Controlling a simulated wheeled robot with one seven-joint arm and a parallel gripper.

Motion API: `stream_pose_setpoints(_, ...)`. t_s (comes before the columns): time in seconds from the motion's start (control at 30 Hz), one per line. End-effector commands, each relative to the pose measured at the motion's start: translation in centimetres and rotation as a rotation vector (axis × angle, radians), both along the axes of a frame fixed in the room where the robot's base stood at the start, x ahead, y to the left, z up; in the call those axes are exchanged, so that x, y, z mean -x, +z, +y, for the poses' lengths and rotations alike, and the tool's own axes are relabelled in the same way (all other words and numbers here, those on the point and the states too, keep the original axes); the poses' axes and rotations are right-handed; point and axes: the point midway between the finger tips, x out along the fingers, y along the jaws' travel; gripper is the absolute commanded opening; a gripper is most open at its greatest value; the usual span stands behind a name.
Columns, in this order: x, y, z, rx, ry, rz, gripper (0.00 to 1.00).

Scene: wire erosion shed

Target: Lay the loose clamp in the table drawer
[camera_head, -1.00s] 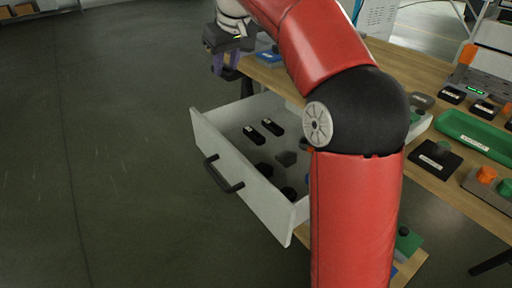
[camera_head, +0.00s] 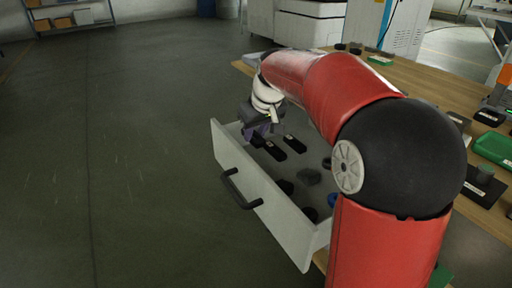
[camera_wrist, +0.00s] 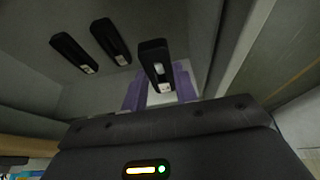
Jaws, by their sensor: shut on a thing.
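The loose clamp (camera_wrist: 155,62) is a small black block with a pale label, between the purple fingers of my gripper (camera_wrist: 160,88) in the wrist view. My gripper (camera_head: 262,130) is shut on it and is at the far-left end of the open table drawer (camera_head: 255,190). The drawer has a white front with a black handle. Two similar black clamps lie on the drawer floor, one (camera_head: 271,150) closer to the gripper and one (camera_head: 295,144) beyond it. Whether the held clamp touches the floor, I cannot tell.
Grey (camera_head: 309,177) and dark round pieces lie in the nearer part of the drawer. The wooden tabletop (camera_head: 400,75) carries a green tray (camera_head: 494,149) and several small parts. Open floor lies to the left. My own arm hides part of the drawer and table.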

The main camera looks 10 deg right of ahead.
Motion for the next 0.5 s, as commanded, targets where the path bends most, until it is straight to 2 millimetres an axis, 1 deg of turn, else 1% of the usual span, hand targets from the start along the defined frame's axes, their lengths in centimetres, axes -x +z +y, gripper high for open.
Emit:
stream_pose_setpoints(0.07, 0.0, -0.7, 0.0, 0.000, 0.000, 0.000, 0.00)
stream_pose_setpoints(0.2, 0.0, -2.9, 0.0, 0.000, 0.000, 0.002, 0.00)
stream_pose_setpoints(0.3, 0.0, -4.1, 0.0, 0.000, 0.000, 0.000, 0.00)
stream_pose_setpoints(0.5, 0.0, -4.3, 0.0, 0.000, 0.001, -0.003, 0.00)
